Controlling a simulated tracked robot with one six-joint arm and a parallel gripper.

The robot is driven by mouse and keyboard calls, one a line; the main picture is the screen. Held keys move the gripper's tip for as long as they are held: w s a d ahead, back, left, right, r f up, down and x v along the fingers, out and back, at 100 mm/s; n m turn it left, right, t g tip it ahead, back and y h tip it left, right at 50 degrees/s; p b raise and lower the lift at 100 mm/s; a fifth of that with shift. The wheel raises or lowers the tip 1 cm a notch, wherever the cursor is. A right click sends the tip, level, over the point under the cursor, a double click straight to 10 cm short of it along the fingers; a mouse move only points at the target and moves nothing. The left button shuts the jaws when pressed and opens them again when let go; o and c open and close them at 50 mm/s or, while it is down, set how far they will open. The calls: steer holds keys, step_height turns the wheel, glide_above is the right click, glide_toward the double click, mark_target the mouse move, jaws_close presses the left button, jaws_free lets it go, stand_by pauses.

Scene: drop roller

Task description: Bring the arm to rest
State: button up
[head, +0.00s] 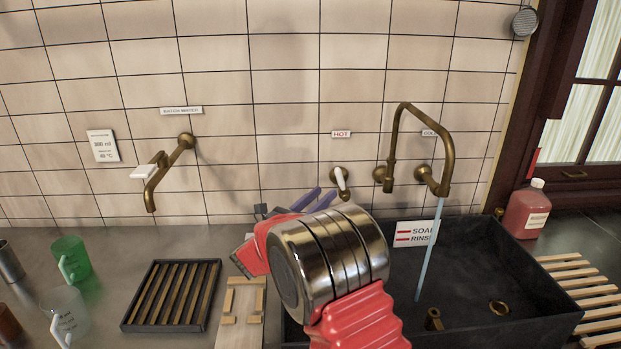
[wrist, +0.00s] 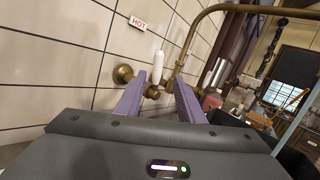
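My gripper (head: 318,197) is raised in front of the tiled wall, left of the sink, with its purple fingers pointing toward the wall. In the wrist view the two fingers (wrist: 157,88) stand apart with nothing held between them. The white hot tap handle (head: 340,180) is on the wall, just right of the fingertips in the head view. In the wrist view the handle (wrist: 157,68) shows beyond the gap between the fingers; no contact is clear. My red and metal arm hides part of the counter and sink.
Water (head: 428,250) runs from the brass spout (head: 450,150) into the dark sink (head: 540,290). A batch water tap (head: 160,170) is on the left wall. A slatted tray (head: 128,322), green mug (head: 72,262) and clear mug (head: 66,312) stand on the left counter. A red bottle (head: 526,212) stands right.

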steer(key=s+d+r+m+g+y, duration=0.1)
steer(key=s+d+r+m+g, duration=0.2)
steer(key=s+d+m+g, duration=0.95)
steer(key=s+d+f+m+t+y, duration=0.1)
steer(key=s+d+m+y, duration=0.15)
steer(key=s, duration=0.55)
steer(key=s+d+f+m+y, duration=0.1)
steer(key=s+d+m+y, duration=0.15)
steer(key=s, duration=0.55)
steer(key=s+a+f+m+t+y, duration=0.1)
steer(key=s+a+m+y, duration=0.3)
steer(key=s+m, duration=0.2)
steer(key=s+a+f+m+t+y, duration=0.1)
steer(key=s+a+m+y, duration=0.3)
steer(key=s, duration=0.5)
steer(key=shift+s+a+f+m, duration=0.15)
steer(key=shift+s+a+m, duration=0.2)
steer(key=shift+a+m, duration=0.5)
steer(key=shift+d+t, duration=0.1)
steer(key=shift+t, duration=0.15)
steer(key=shift+c, duration=1.4)
